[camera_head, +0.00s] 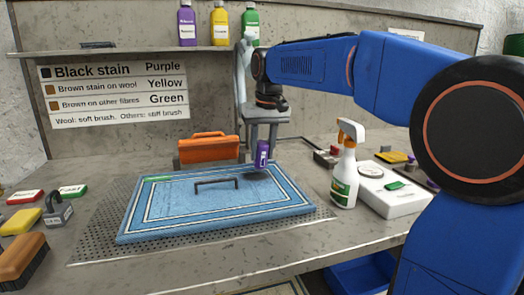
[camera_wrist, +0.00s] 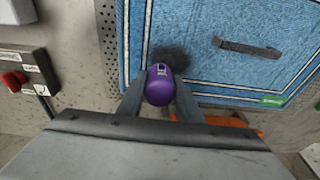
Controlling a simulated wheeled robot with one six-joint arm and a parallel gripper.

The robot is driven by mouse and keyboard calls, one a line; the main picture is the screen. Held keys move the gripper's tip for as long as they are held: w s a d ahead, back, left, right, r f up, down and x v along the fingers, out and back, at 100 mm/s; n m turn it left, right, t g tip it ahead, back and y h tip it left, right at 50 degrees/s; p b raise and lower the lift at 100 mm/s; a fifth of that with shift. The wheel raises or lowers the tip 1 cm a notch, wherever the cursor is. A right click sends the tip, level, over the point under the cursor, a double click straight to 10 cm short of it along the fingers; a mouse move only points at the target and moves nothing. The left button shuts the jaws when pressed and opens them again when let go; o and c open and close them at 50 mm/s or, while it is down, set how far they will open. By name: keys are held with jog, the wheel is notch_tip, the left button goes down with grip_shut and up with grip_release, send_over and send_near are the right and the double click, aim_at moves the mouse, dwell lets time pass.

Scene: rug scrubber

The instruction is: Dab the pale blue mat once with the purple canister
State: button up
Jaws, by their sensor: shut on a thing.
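The pale blue mat (camera_head: 180,218) lies on a perforated plate on the bench, with white border lines and a green label. A dark round patch (camera_wrist: 178,53) shows near its back right edge. My gripper (camera_wrist: 160,84) is shut on the purple canister (camera_head: 262,154), which also shows between the fingers in the wrist view (camera_wrist: 160,86). The canister is upright beside the dark patch, at the mat's back right part. I cannot tell whether its lower end touches the mat.
A dark handle-like bar (camera_head: 216,184) is on the mat. An orange object (camera_head: 208,150) stands behind it. A spray bottle (camera_head: 345,170) and white device (camera_head: 392,195) stand right. Brushes (camera_head: 20,258) and blocks lie left. A shelf holds bottles (camera_head: 187,25); a sign (camera_head: 118,90) pairs black stain with purple.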

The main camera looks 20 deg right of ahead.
jog(key=shift+f, duration=0.75)
dwell(1.0)
jog(key=shift+r, duration=0.1)
jog(key=shift+r, duration=3.4)
